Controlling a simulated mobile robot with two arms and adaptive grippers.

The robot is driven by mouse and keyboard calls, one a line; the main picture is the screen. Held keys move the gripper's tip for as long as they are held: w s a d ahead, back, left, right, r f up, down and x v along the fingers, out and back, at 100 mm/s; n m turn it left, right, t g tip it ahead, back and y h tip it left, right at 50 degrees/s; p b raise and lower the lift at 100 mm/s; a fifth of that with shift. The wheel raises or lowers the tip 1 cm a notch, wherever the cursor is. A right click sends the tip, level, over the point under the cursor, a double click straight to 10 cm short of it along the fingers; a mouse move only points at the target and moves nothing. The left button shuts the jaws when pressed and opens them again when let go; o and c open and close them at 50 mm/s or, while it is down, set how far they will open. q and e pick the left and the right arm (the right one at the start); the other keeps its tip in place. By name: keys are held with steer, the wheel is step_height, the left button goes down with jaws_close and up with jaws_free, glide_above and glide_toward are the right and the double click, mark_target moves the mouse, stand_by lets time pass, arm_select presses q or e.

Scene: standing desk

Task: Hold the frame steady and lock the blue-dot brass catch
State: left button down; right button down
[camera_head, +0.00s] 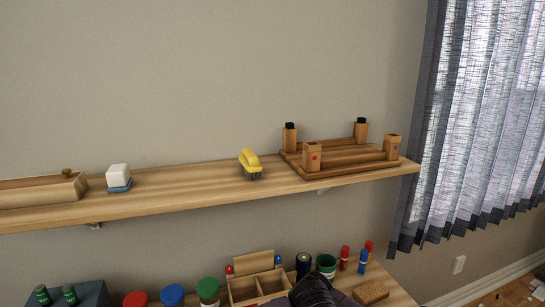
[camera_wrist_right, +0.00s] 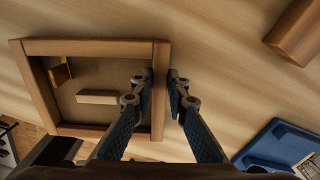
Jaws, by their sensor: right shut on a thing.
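In the right wrist view a brown wooden frame (camera_wrist_right: 95,47) lies on a pale wooden surface, with a flat panel inside it. My right gripper (camera_wrist_right: 164,80) is shut on the frame's right-hand rail, one finger inside the frame and one outside. A yellowish brass-coloured piece (camera_wrist_right: 61,72) sits at the frame's upper left inside corner. I cannot see a blue dot on it. A short wooden bar (camera_wrist_right: 97,97) lies on the panel's middle. The frame does not show in the head view, and my left gripper is in neither view.
A blue tray (camera_wrist_right: 270,145) and a wooden block (camera_wrist_right: 296,32) lie right of the frame. In the head view, a shelf (camera_head: 205,183) holds a posted wooden rack (camera_head: 345,156) with red and blue dots, and a yellow brush (camera_head: 250,160). Several jars and a wooden organizer (camera_head: 256,287) stand below.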

steer(key=c, duration=1.8)
jaws_free()
steer(key=shift+d, duration=0.1)
